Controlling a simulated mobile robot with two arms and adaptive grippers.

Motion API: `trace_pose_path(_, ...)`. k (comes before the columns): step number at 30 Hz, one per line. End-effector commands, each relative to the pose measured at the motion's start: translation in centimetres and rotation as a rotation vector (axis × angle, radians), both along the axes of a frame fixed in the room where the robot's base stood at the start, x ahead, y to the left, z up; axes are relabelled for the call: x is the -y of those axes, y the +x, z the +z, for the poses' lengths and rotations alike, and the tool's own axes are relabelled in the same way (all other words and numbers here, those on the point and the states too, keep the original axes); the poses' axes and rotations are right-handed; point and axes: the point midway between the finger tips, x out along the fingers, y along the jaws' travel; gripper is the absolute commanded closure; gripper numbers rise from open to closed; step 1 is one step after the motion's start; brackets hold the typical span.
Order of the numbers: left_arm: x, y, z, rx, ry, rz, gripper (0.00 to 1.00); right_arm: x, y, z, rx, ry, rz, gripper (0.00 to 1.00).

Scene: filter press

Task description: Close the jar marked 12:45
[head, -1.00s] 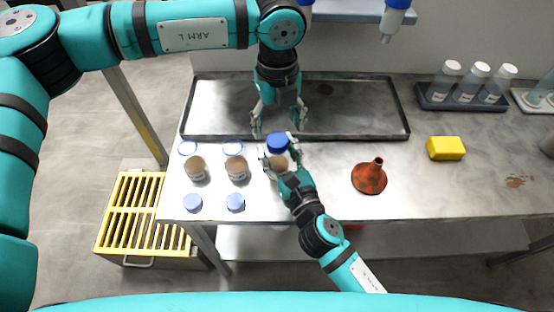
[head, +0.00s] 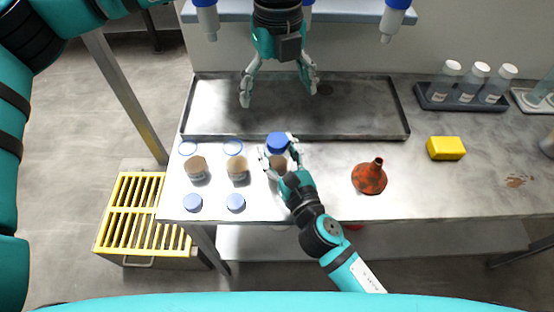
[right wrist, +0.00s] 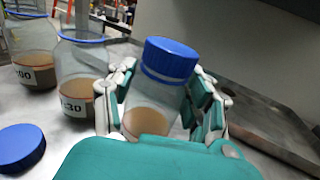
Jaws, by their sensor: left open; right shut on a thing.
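A clear jar (right wrist: 152,103) with brown contents stands on the bench, with a blue lid (right wrist: 171,58) sitting level on its mouth. In the head view the lid (head: 277,142) shows just below the tray's front edge. I cannot tell how tight the lid is. My right gripper (head: 279,160) is shut around the jar's body, below the lid. The jar's label is hidden, so I cannot read its time. My left gripper (head: 279,93) is open and empty, raised over the tray, apart from the lid.
Two open jars (head: 197,170) (head: 238,170) stand left, labels partly reading ":00" and ":30". Two loose blue lids (head: 192,203) (head: 236,203) lie in front. A metal tray (head: 190,107) is behind; a rusty funnel (head: 369,177) and yellow sponge (head: 446,148) are right.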

Motion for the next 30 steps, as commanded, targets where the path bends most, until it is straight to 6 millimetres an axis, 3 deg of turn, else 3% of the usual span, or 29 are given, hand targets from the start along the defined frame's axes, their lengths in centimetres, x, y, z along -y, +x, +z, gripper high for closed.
trace_pose_path(6,0.0,0.0,2.6,-0.001,-0.001,0.001,0.07,0.0,0.0,0.0,-0.001,0.0,0.0,1.0)
trace_pose_path(16,0.0,0.0,3.1,-0.001,0.0,0.0,0.07,0.0,0.0,0.0,-0.001,0.0,0.0,1.0)
trace_pose_path(17,0.0,0.0,3.0,-0.001,0.0,0.0,0.07,0.0,0.0,0.0,-0.001,0.0,0.0,0.48)
trace_pose_path(23,0.0,0.0,3.0,-0.001,0.0,0.0,0.07,0.0,0.0,0.0,-0.001,0.0,0.0,0.21)
trace_pose_path(30,0.0,0.0,3.0,-0.001,0.0,0.0,0.07,0.0,0.0,0.0,0.0,0.0,0.0,0.21)
